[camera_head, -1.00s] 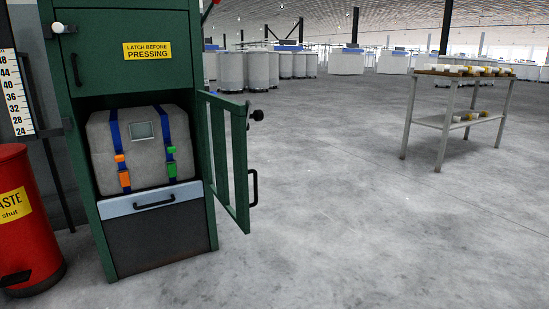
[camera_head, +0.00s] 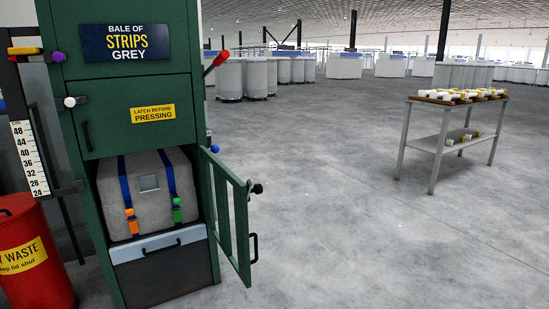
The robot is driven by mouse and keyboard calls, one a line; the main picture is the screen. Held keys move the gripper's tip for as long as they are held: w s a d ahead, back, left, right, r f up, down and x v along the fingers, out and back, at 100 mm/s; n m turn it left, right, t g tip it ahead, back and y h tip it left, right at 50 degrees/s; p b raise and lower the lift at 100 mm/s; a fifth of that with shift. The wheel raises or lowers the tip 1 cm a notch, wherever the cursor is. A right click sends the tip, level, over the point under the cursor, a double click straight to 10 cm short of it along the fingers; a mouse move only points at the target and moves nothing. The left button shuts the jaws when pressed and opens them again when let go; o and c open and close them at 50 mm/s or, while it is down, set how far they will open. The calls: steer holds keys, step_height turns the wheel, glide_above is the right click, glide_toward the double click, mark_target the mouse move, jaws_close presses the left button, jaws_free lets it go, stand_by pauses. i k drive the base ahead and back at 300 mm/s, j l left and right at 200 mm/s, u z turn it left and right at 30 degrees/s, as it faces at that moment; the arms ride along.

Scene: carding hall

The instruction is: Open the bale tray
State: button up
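The green press (camera_head: 190,95) stands at the left. Its lower barred gate (camera_head: 232,225) is swung open to the right. Inside the opening sits a grey bale (camera_head: 152,200) with two blue straps, one with an orange buckle and one with a green buckle. Under the bale is the bale tray (camera_head: 135,249), with a light blue-grey front and a black bar handle (camera_head: 161,247). The tray front looks about flush with the press, so the tray appears closed. My gripper is not in view.
A red waste bin (camera_head: 30,275) stands left of the press, near a height scale (camera_head: 30,158). The open gate juts out just right of the tray. A table (camera_head: 435,143) with white and yellow items stands at the right. The floor between is clear.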

mark_target(159, 232)
steer(key=i+l+u, duration=0.1)
steer(key=u, duration=0.55)
steer(key=i+l+u, duration=0.1)
steer(key=l+u, duration=0.25)
steer(key=l, duration=0.2)
steer(key=l+u, duration=0.35)
steer(key=l, duration=0.2)
steer(key=l+u, duration=0.1)
steer(key=l, duration=2.1)
steer(key=k+u, duration=0.05)
